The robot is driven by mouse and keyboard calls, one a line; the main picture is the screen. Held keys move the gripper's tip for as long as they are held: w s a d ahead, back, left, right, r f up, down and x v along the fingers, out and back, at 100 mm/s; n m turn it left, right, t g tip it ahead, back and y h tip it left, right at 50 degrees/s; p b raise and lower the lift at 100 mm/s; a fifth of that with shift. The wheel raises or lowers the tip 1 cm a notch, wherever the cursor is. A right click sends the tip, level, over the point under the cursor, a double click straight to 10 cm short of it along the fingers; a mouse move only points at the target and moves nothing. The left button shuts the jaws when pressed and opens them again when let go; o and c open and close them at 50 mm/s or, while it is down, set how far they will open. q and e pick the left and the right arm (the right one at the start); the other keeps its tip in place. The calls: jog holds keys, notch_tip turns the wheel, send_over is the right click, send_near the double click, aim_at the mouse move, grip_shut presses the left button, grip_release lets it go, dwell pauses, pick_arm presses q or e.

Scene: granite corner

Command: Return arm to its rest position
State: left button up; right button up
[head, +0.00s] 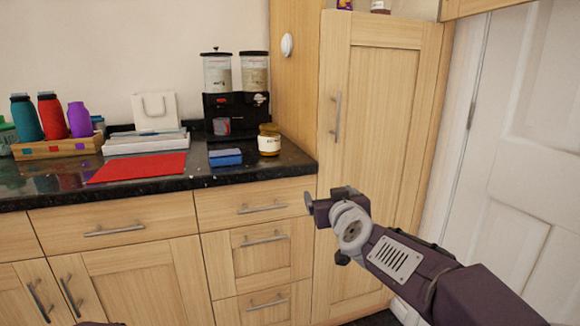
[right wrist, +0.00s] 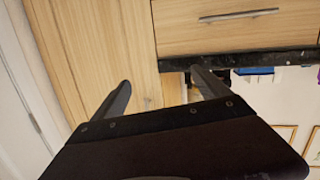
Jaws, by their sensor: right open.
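My right gripper (head: 318,206) hangs in the air in front of the tall wooden cupboard, to the right of the counter's end. In the right wrist view its two fingers (right wrist: 160,92) stand apart with nothing between them, so it is open and empty. My right arm (head: 400,262) comes in from the lower right and is bent in front of the cupboard. My left gripper does not show in either view.
The dark granite counter (head: 60,197) holds a red mat (head: 138,168), a blue sponge-like block (head: 225,157), a jar (head: 269,140), a black dispenser stand (head: 236,112) and a bottle rack (head: 58,148). Drawers (head: 255,203) lie below. The tall cupboard (head: 375,120) and white door (head: 530,130) stand right.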

jog(key=s+d+f+g, duration=0.3)
jog(key=s+f, duration=0.1)
jog(key=f, duration=0.6)
jog(key=s+d+f+g, duration=0.3)
jog(key=s+f, duration=0.2)
jog(key=f, duration=0.4)
jog(key=s+d+f+m+g+h, duration=0.1)
jog(key=s+f+g, duration=0.3)
jog(key=s+f, duration=0.55)
jog(key=s+d+f+g, duration=0.1)
jog(key=s+f+g, duration=0.45)
jog(key=s, duration=0.65)
notch_tip(320, 180, up, 38)
jog(key=m+p, duration=0.1)
jog(key=p, duration=3.8)
